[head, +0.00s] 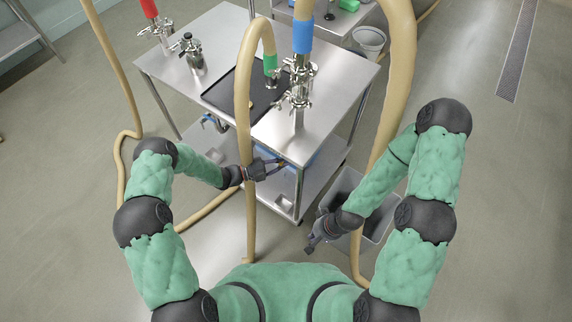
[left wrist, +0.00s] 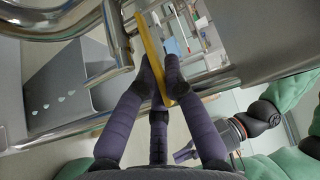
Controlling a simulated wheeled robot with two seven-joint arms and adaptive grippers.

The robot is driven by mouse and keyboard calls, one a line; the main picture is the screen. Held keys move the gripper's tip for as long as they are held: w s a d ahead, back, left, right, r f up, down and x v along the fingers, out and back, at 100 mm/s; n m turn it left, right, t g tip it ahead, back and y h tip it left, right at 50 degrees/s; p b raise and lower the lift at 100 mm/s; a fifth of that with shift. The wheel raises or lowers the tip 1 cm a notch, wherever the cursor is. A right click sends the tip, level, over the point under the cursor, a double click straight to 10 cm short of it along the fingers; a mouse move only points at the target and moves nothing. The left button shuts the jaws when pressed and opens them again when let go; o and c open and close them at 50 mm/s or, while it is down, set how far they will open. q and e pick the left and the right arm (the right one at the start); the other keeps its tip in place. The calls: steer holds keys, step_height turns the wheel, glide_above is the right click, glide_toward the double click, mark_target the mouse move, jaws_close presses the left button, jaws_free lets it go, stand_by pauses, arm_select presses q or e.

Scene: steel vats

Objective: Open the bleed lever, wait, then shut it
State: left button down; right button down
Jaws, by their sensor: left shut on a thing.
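The bleed lever is a flat yellow bar (left wrist: 146,42) in the left wrist view. It runs at a slant between the fingers of my left gripper (left wrist: 161,72), beside a bent steel pipe. In the head view my left gripper (head: 272,166) reaches to the front edge of the steel table, and only a small yellow bit of the lever (head: 283,162) shows there. My left gripper is shut on the lever. My right gripper (head: 313,243) hangs low at the front, away from the table and apart from the lever. Its finger opening is unclear.
The steel table (head: 205,38) carries a dark tray (head: 222,93) and pipe fittings with blue, green and red sleeves. Tan hoses (head: 243,130) hang in front of it and beside my arms. A grey bin (head: 378,225) stands under my right forearm. Open floor lies to the right.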

arm_select(q)
steer(key=shift+a+f+m+g, duration=0.15)
steer(key=shift+m+g, duration=0.25)
steer(key=shift+g, duration=0.2)
steer(key=c, duration=1.6)
jaws_free()
steer(key=shift+a, duration=0.15)
steer(key=v, duration=1.1)
steer(key=shift+a, duration=0.35)
